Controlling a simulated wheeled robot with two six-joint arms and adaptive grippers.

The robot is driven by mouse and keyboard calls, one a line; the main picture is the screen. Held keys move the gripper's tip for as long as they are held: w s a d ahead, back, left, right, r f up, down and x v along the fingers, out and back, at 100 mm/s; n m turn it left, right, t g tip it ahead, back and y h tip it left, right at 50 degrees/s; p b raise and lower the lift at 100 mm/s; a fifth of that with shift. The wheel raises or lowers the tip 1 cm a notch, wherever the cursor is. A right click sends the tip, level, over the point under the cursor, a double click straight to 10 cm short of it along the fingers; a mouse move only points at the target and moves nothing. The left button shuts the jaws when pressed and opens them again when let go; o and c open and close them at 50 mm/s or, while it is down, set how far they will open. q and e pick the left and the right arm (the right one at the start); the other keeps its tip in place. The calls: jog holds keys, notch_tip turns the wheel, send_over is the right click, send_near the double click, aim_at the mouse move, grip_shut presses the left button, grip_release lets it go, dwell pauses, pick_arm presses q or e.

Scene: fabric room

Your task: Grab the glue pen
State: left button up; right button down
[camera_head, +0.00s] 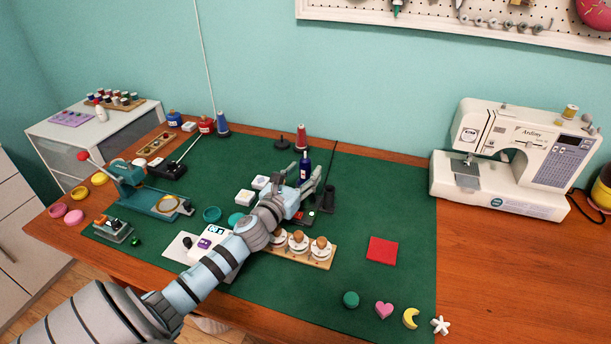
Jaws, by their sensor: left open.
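My left gripper (304,174) reaches over the green mat from the lower left and is open. A small dark blue bottle with a thin tip (305,163) stands upright between or just behind its fingers; I cannot tell whether they touch it. A thin black rod (329,163) rises just right of the gripper, above a dark holder (328,198). No label shows which of these is the glue pen. The gripper and forearm hide part of the mat around them. My right gripper is not in view.
Red (301,138) and blue (222,123) thread cones stand behind. A wooden rack of stamps (320,253) lies close to my forearm. A teal press (150,199) is at left, a sewing machine (515,155) at right. The mat around the red square (382,251) is mostly clear.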

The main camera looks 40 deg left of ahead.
pick_arm(q)
jog(key=shift+w+a, duration=0.15)
jog(key=shift+w, duration=0.6)
grip_shut()
